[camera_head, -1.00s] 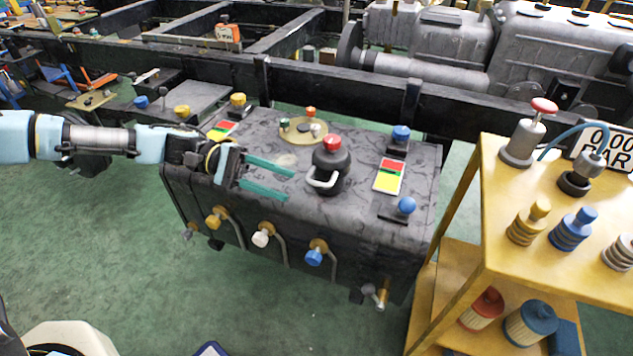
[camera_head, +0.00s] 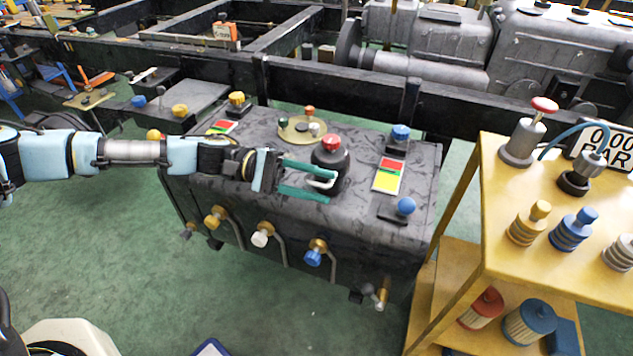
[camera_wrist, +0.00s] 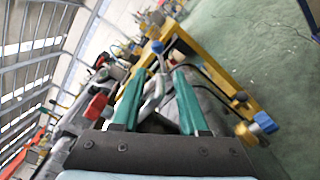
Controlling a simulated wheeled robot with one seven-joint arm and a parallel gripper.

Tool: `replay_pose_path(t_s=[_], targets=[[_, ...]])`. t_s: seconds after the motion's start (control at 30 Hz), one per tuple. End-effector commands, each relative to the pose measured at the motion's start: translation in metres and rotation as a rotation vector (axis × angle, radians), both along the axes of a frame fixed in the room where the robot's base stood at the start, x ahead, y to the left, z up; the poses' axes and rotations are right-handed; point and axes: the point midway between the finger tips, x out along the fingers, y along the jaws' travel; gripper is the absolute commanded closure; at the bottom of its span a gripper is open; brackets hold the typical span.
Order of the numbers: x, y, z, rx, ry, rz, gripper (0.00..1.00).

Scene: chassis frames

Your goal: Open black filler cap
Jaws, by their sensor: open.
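The black filler cap (camera_head: 334,162) stands on top of the dark tank (camera_head: 270,150), with a red knob (camera_head: 332,142) on it and a white loop handle (camera_head: 323,183) on its side. My gripper (camera_head: 322,186) is open, with its teal fingers pointing right at the cap's handle. In the wrist view the pale handle (camera_wrist: 152,98) shows between the two spread fingers (camera_wrist: 160,72). I cannot tell whether either finger touches it. The red knob also shows at the left in the wrist view (camera_wrist: 96,106).
Blue knobs (camera_head: 401,132) and a red-yellow label (camera_head: 389,176) lie right of the cap. A brass disc (camera_head: 300,129) with small fittings lies behind it. Several valves line the tank's front. A yellow cart (camera_head: 495,255) with filters stands at right. Black frame rails run behind.

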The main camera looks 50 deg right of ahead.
Motion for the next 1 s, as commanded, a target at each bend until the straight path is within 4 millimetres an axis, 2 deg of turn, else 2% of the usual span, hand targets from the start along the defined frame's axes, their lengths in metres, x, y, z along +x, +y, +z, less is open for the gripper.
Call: replay_pose_path(t_s=[0.1, 0.5, 1.0], targets=[[0.0001, 0.0001, -0.0001, 0.000, 0.000, 0.000, 0.58], [0.0001, 0.0006, -0.0011, 0.001, -0.001, -0.001, 1.00], [-0.0003, 0.0018, -0.0043, 0.004, -0.004, -0.003, 1.00]])
